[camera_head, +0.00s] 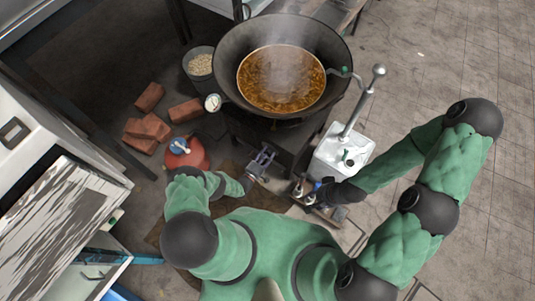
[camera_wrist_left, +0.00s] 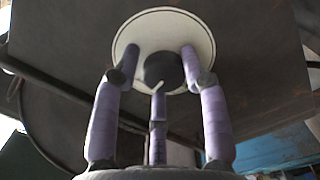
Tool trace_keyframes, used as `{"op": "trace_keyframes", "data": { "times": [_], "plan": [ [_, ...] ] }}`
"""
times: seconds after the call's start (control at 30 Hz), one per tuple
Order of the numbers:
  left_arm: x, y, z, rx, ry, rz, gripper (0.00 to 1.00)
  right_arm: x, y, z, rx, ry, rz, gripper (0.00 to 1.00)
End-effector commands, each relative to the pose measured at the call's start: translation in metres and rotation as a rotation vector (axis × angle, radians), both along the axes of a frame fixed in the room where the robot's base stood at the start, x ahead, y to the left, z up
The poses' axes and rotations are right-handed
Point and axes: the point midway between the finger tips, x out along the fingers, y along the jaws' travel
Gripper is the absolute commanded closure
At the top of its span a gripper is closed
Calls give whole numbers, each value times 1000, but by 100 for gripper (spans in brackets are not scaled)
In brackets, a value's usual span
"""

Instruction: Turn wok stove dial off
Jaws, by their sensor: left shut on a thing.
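The wok stove (camera_head: 250,126) stands at the top centre with a large dark wok (camera_head: 334,52) of steaming brown liquid on it. In the left wrist view the stove dial is a black round knob (camera_wrist_left: 163,70) on a white disc (camera_wrist_left: 138,28), with a pale pointer angled toward the lower left. My left gripper (camera_head: 266,156) is at the stove's front. In the left wrist view its purple fingers (camera_wrist_left: 160,78) close around the knob. The dial is hidden in the head view. My right gripper (camera_head: 308,190) is low beside the white container; its jaw opening is unclear.
A white container (camera_head: 356,143) with an upright metal pump (camera_head: 362,103) stands right of the stove. A red gas cylinder (camera_head: 186,154), bricks (camera_head: 184,111) and a grey bucket (camera_head: 200,66) are on the left. The tiled floor (camera_head: 450,50) at right is clear.

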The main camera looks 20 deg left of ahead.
Motion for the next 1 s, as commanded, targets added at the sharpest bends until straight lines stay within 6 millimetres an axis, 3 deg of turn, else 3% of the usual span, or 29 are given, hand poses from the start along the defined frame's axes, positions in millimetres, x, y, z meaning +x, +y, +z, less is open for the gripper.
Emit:
{"op": "trace_keyframes", "data": {
  "times": [0.4, 0.93, 0.97, 1.0],
  "plan": [
    [-1, -6, -1, 168, -63, -12, 89, 0, 0, 0, 0, 0, 0, 60],
    [-2, -5, -1, 190, -70, -12, 89, 0, 0, 0, 0, 0, 0, 60],
    [-2, -5, -1, 189, -70, -11, 54, 0, 0, 0, 0, 0, 0, 60],
    [-2, -5, -1, 190, -70, -12, 43, 0, 0, 0, 0, 0, 0, 60]
  ]
}}
